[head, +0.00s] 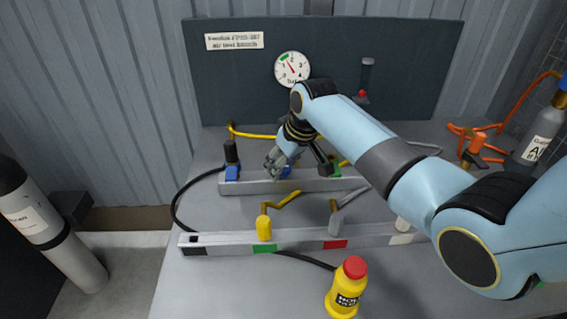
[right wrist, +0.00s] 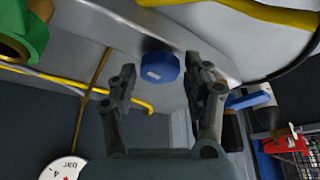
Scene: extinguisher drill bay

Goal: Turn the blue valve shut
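A round blue valve knob (right wrist: 160,67) with a small pale mark on its face sits against a grey rail in the right wrist view. My right gripper (right wrist: 161,80) is open, with one finger on each side of the knob; I cannot tell whether either finger touches it. In the head view my right gripper (head: 296,167) is over the rear rail (head: 310,184), and a bit of blue (head: 287,171) shows between its fingers, the rest hidden. A blue fitting with a black top (head: 232,172) stands at that rail's left end. My left gripper is not in view.
A front rail (head: 208,245) carries a yellow-handled valve (head: 265,227) and a grey-handled valve (head: 335,222). A yellow bottle with a red cap (head: 343,290) stands at the front. A gauge (head: 292,68) is on the back panel. Orange hose and a cylinder (head: 541,135) are at right.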

